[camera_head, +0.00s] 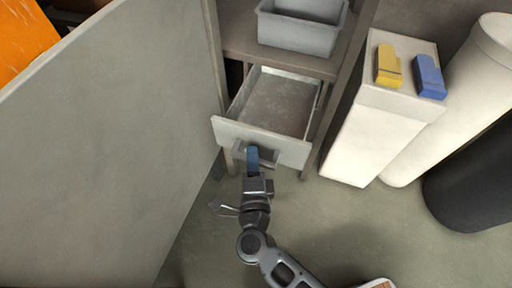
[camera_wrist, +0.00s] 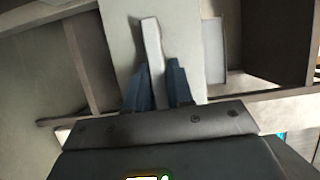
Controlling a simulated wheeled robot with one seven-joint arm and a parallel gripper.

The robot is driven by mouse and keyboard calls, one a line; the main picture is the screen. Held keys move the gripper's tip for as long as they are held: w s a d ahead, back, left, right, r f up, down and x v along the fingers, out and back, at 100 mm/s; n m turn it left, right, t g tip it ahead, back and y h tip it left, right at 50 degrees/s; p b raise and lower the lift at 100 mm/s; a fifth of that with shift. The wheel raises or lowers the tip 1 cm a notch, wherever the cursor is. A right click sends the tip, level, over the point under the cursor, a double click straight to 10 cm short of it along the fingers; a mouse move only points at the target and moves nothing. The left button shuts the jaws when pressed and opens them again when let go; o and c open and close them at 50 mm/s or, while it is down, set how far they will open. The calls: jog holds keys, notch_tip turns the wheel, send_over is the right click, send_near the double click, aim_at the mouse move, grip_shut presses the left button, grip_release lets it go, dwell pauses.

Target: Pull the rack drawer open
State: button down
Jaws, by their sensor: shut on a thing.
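The rack drawer (camera_head: 262,139) is a pale grey drawer pulled part way out of the rack (camera_head: 338,66), and its bare inside shows from above. My gripper (camera_head: 252,158) is at the middle of the drawer front. Its blue fingers (camera_wrist: 155,90) are shut on the drawer handle (camera_wrist: 152,50), a pale bar standing between them in the wrist view. The fingers hide part of the handle in the head view.
A grey bin (camera_head: 300,38) stands on the shelf above the drawer. A large grey panel (camera_head: 100,140) fills the left. At right, a white box (camera_head: 370,135) carries a yellow block (camera_head: 388,66) and a blue block (camera_head: 429,77). A white cylinder (camera_head: 450,100) and a dark one (camera_head: 470,185) stand beyond it.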

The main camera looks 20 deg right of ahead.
jog(key=c, duration=1.1)
grip_release()
jog(key=shift+p+v, duration=0.35)
jog(key=shift+v, duration=3.55)
